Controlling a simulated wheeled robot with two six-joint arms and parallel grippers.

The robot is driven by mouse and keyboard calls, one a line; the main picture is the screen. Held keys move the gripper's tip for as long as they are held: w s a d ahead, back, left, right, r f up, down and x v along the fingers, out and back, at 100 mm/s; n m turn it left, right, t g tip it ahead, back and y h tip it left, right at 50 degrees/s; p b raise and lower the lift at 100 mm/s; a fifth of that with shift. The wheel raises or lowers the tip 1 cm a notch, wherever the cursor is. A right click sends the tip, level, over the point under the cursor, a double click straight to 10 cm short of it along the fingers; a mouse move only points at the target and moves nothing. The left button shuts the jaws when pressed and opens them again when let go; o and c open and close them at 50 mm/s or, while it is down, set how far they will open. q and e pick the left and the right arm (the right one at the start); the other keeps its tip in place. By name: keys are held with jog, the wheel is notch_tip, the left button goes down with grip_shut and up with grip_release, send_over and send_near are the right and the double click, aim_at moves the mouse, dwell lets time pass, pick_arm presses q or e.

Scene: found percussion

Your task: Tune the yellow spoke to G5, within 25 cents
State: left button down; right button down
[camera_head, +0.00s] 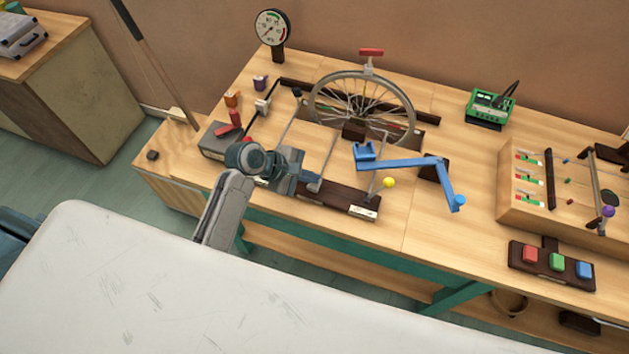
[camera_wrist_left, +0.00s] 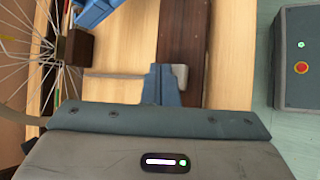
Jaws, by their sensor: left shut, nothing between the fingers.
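The spoked wheel (camera_head: 327,85) stands upright in a dark stand at the back of the wooden bench. Its spokes show at the left edge of the wrist view (camera_wrist_left: 28,72), where a thin yellowish line (camera_wrist_left: 15,39) lies among them; I cannot be sure it is the yellow spoke. My left gripper (camera_head: 312,178) is shut and empty, in front of the wheel. In the wrist view its fingertips (camera_wrist_left: 165,80) are beside the grey end of a thin lever (camera_wrist_left: 181,77); I cannot tell whether they touch. My right gripper is out of view.
A blue bent bar (camera_head: 405,163) and a yellow-knobbed lever (camera_head: 389,182) are right of my gripper. A round dial (camera_head: 272,28) and a green device (camera_head: 490,106) stand at the back. Red, green and blue buttons (camera_head: 556,262) are at right.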

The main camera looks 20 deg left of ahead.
pick_arm(q)
jog(key=shift+f, duration=0.45)
dwell(0.5)
jog(key=shift+r+p, duration=1)
jog(key=shift+p, duration=0.5)
notch_tip(320, 180, up, 5)
jog(key=p, duration=0.6)
jog(key=shift+p, duration=0.35)
